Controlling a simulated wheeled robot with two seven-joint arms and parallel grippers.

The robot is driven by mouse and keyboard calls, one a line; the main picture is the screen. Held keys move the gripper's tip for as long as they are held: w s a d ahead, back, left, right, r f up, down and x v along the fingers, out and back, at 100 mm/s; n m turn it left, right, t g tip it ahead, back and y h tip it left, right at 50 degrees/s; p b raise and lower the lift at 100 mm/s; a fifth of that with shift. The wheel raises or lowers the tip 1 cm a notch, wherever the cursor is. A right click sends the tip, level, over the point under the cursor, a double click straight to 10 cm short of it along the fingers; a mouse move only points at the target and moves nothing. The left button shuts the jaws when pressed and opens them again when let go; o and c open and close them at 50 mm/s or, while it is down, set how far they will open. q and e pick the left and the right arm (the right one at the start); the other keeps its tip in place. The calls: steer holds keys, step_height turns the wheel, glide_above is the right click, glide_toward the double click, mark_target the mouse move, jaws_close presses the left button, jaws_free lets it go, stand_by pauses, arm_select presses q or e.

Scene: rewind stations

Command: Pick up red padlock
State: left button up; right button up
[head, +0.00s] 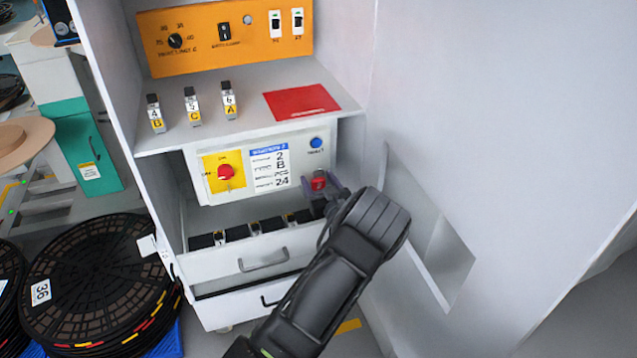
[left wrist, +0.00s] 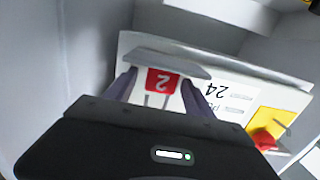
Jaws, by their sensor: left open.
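The red padlock (head: 318,181) is at the lower right of the white control panel, below a blue button. In the left wrist view the padlock (left wrist: 163,81) shows a white 2, upside down, with its grey shackle toward my gripper. My left gripper (head: 324,187) is at the padlock, its arm coming up from the bottom of the head view. In the left wrist view its two fingers (left wrist: 159,89) are open, one on each side of the padlock. I cannot tell whether they touch it. My right gripper is not in view.
The control panel (head: 205,160) carries a red knob (head: 226,172) on yellow. An open drawer (head: 225,261) lies below. The cabinet side wall (head: 480,110) is close on the right.

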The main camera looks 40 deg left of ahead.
arm_select(q)
steer(key=shift+c, duration=0.5)
jaws_close()
